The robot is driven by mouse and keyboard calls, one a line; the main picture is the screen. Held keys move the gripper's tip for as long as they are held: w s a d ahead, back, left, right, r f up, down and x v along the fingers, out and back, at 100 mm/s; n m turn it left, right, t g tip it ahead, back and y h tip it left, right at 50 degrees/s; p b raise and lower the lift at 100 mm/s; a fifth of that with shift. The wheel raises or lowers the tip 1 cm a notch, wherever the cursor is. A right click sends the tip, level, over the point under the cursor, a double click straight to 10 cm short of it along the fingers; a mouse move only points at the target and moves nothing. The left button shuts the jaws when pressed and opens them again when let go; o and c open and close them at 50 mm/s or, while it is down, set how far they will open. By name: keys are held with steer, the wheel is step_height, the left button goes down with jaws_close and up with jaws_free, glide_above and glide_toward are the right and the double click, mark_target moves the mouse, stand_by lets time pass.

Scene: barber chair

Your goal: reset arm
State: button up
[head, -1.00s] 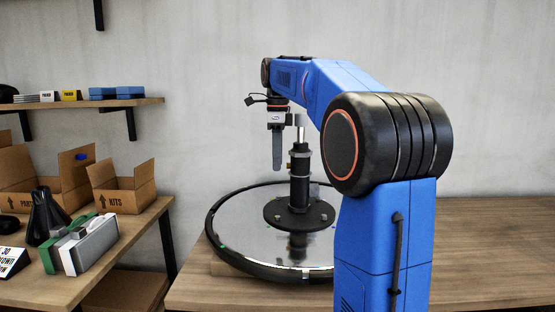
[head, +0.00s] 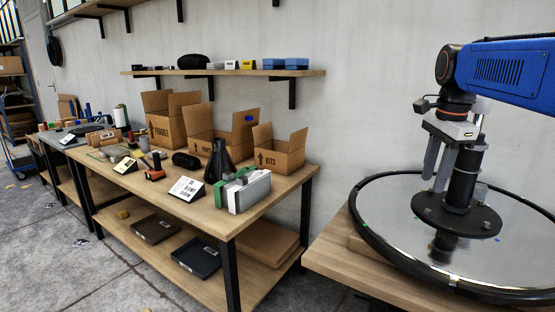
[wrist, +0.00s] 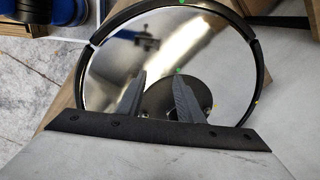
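My gripper (head: 435,182) points down at the right of the head view, under my blue arm. Its two fingers stand apart with nothing seen between them in the wrist view (wrist: 158,82). It is in front of and to the left of a black upright post (head: 464,178) with a round bolted flange (head: 457,218). The post stands on a round mirror-like disc (head: 395,205) with a black rim. The wrist view shows the disc (wrist: 115,65) below the fingers, with the dark flange partly behind the right finger. Whether the gripper touches the post cannot be told.
The disc rests on a wooden bench (head: 330,250). To the left, across a gap, a workbench (head: 225,215) carries open cardboard boxes (head: 282,152), a black cone (head: 219,160) and a grey-green case (head: 243,190). A wall shelf (head: 310,73) hangs above. Grey floor (head: 60,250) is open at left.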

steer(key=s+a+f+n, duration=0.2)
steer(key=s, duration=0.1)
steer(key=s+a+f+n+t, duration=0.1)
steer(key=s+a+f+n, duration=0.1)
steer(key=s+f+n, duration=0.1)
steer(key=s+a+f+n, duration=0.2)
steer(key=s+f+n, duration=0.1)
steer(key=s, duration=0.2)
steer(key=shift+f+t, duration=0.25)
steer(key=shift+t, duration=0.05)
steer(key=s+a+f+n+t, duration=0.1)
steer(key=s+a+f+n, duration=0.2)
steer(key=s+f+n, duration=0.6)
step_height(320, 180, down, 4)
steer(key=shift+s+a+f+n+t, duration=0.25)
steer(key=shift+s+n+t, duration=0.15)
steer(key=shift+s, duration=0.6)
steer(key=shift+r, duration=0.1)
